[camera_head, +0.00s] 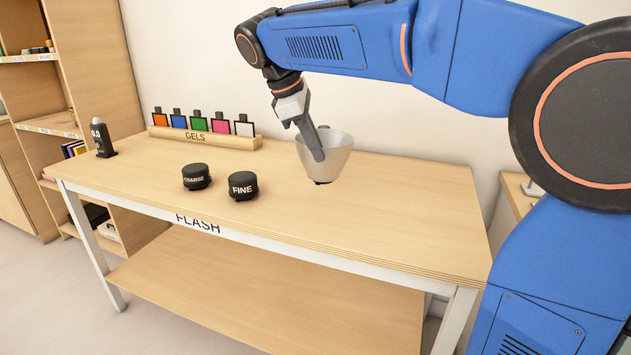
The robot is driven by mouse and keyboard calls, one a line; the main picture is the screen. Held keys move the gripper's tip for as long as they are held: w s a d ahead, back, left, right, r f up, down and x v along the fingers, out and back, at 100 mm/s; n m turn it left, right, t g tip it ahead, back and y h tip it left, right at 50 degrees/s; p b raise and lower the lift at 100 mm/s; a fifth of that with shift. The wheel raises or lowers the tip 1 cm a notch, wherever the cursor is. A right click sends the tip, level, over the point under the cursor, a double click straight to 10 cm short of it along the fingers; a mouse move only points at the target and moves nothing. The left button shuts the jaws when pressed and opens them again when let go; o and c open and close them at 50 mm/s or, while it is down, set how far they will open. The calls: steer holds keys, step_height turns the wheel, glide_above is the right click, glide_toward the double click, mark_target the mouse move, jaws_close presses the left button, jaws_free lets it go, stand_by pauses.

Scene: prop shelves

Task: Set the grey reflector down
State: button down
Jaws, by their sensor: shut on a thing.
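The grey reflector (335,160) is a cone-shaped bowl, wide end up, over the right half of the wooden table (420,215). My gripper (319,152) is shut on the reflector at its near left side, with one finger showing in front of its wall. The other finger is mostly hidden. A small dark base shows under the reflector, at or just above the tabletop; I cannot tell whether it touches.
Two black round pieces marked COARSE (196,176) and FINE (243,186) stand left of the reflector. A wooden GELS rack (205,137) with several coloured squares stands at the back. A small dark stand (103,140) is at the left end. The table's right part is clear.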

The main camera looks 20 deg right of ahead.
step_height(320, 180, down, 7)
stand_by(0.5)
steer(key=shift+r, duration=0.1)
steer(key=c, duration=1.9)
jaws_free()
steer(key=v, duration=1.2)
